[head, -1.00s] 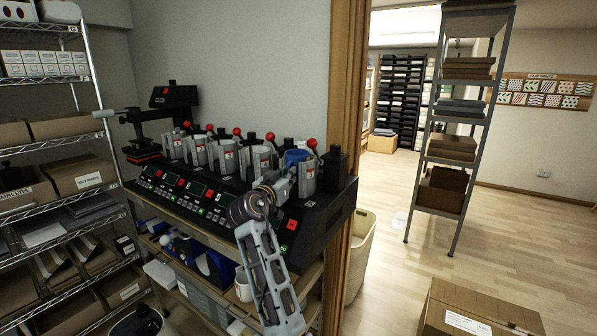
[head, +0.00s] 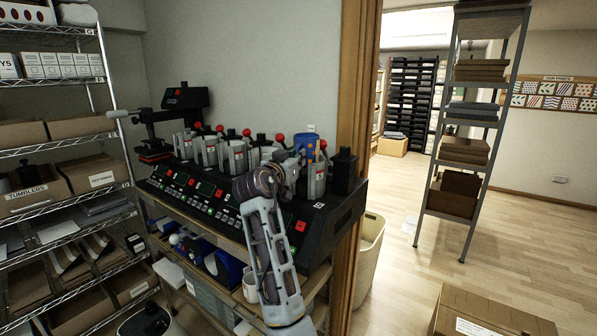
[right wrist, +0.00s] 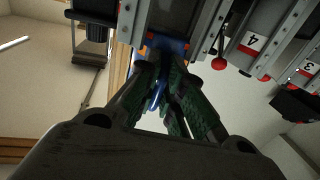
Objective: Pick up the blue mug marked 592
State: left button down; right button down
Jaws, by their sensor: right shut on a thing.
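The blue mug (head: 306,141) is at the right end of the row of mug presses, raised with its upper part above the clamps; its number is too small to read. My right gripper (head: 291,163) is at the mug's near side, largely hidden by its own wrist. In the right wrist view the gripper (right wrist: 162,85) is shut on a blue part of the mug (right wrist: 160,98), seen between the dark green fingers. Much of the mug is hidden there by the fingers and a press part. My left gripper is not in view.
The black press base (head: 340,208) stands on a bench, with several grey clamps and red-knobbed levers close to the mug. A wooden door frame (head: 357,100) rises just right. A wire shelf (head: 60,140) stands left. A cream bin (head: 369,245) is beside the bench.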

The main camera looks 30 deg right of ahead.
aim_at(300, 142)
jog(key=r, duration=0.2)
jog(key=a+r, duration=0.1)
jog(key=shift+w+r, duration=0.3)
jog(key=shift+r, duration=0.05)
jog(key=shift+s+d+r, duration=0.1)
jog(key=shift+r, duration=0.1)
jog(key=shift+s+d, duration=0.1)
jog(key=shift+d, duration=0.05)
